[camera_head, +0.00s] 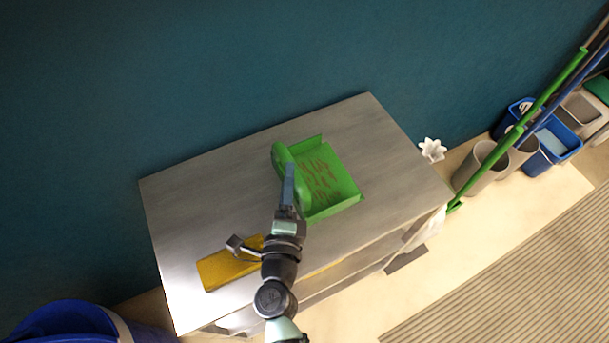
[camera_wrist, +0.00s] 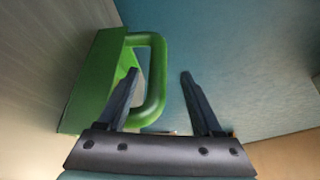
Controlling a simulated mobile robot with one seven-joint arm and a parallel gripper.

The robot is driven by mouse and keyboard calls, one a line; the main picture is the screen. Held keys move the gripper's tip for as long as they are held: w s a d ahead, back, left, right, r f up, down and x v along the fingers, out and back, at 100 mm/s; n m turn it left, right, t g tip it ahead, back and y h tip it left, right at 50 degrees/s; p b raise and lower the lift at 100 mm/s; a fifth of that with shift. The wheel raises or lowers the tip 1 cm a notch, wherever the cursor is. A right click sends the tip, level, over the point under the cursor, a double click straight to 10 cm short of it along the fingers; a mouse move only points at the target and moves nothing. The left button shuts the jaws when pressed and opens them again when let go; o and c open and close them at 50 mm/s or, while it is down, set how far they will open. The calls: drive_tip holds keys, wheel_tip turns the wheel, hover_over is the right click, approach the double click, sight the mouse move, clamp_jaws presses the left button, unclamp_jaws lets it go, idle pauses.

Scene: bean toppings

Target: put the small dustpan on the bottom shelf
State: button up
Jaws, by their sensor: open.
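The green dustpan (camera_head: 335,180) lies on the grey top of the shelf unit (camera_head: 385,150), with brownish marks or bits on its pan. Its looped handle (camera_head: 283,158) is at its left side. My gripper (camera_head: 289,172) is over the handle side. In the wrist view the dustpan (camera_wrist: 95,80) is at the left, and my gripper (camera_wrist: 160,73) is open. The outer bar of the handle loop (camera_wrist: 158,75) shows between the two fingers, the left finger overlapping the loop's opening. I cannot tell whether the fingers touch it. The lower shelves are mostly hidden below the top.
A yellow block (camera_head: 222,270) lies on the top, partly behind my arm. A blue bin (camera_head: 75,322) stands at lower left. A white flower-like thing (camera_head: 432,149), grey cylinders (camera_head: 475,172), long green and blue poles and blue bins (camera_head: 552,140) are at right. A teal wall is behind.

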drive_tip(key=w, duration=0.5)
drive_tip(key=shift+d+f+b, duration=0.25)
drive_tip(key=shift+f+b, duration=0.1)
drive_tip(key=shift+f, duration=0.05)
clamp_jaws()
idle(1.0)
